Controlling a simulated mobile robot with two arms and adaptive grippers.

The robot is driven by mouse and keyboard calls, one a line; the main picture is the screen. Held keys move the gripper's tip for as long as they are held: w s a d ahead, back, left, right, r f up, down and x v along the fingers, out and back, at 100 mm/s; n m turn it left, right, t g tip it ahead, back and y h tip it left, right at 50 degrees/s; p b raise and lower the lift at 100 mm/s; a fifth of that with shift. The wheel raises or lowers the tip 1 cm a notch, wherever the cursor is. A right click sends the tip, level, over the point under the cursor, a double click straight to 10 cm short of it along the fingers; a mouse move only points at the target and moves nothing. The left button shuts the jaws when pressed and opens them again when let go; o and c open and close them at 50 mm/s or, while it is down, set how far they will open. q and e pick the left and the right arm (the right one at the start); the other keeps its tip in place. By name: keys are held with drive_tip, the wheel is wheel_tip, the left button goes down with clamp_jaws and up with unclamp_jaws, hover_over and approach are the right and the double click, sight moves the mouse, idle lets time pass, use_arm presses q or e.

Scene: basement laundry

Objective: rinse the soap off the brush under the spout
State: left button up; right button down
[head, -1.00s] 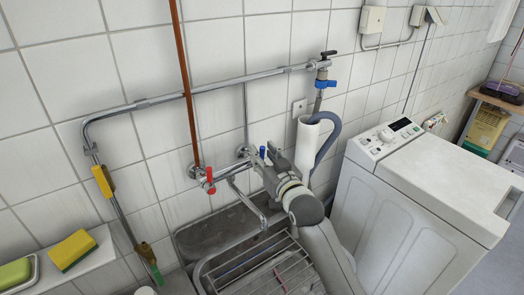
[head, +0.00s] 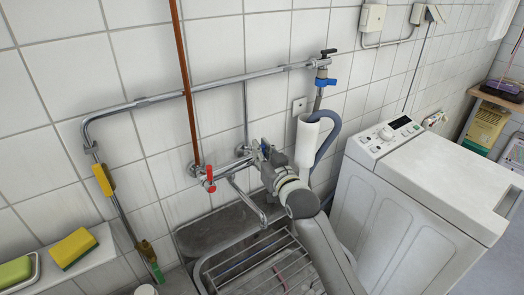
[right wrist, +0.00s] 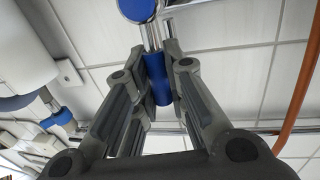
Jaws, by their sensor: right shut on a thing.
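The wall tap has a red handle (head: 209,178) on its left and a blue handle on its right. My right gripper (head: 262,153) is at the right end of the tap. In the right wrist view its fingers (right wrist: 157,85) are closed around the blue handle (right wrist: 158,78). The bent metal spout (head: 247,202) hangs over the sink (head: 192,238). I see no clear stream of water. A thin reddish thing (head: 280,279) lies at the wire rack; I cannot tell whether it is the brush. My left gripper is out of view.
A yellow sponge (head: 73,248) and a green soap bar (head: 14,271) are on the ledge at left. A washing machine (head: 415,195) stands to the right. A white cylinder (head: 306,141) and grey hose (head: 329,134) hang beside my right arm. Pipes run along the wall.

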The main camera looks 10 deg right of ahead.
drive_tip(key=shift+r+p, duration=0.15)
drive_tip(key=shift+p, duration=0.25)
drive_tip(key=m+p, duration=0.1)
drive_tip(key=d+m+p, duration=0.1)
drive_tip(key=m+p, duration=0.1)
drive_tip(key=shift+w+d+f+g, duration=0.3)
drive_tip(key=shift+w, duration=0.05)
drive_tip(key=c, duration=1.5)
unclamp_jaws()
drive_tip(key=shift+o, duration=0.2)
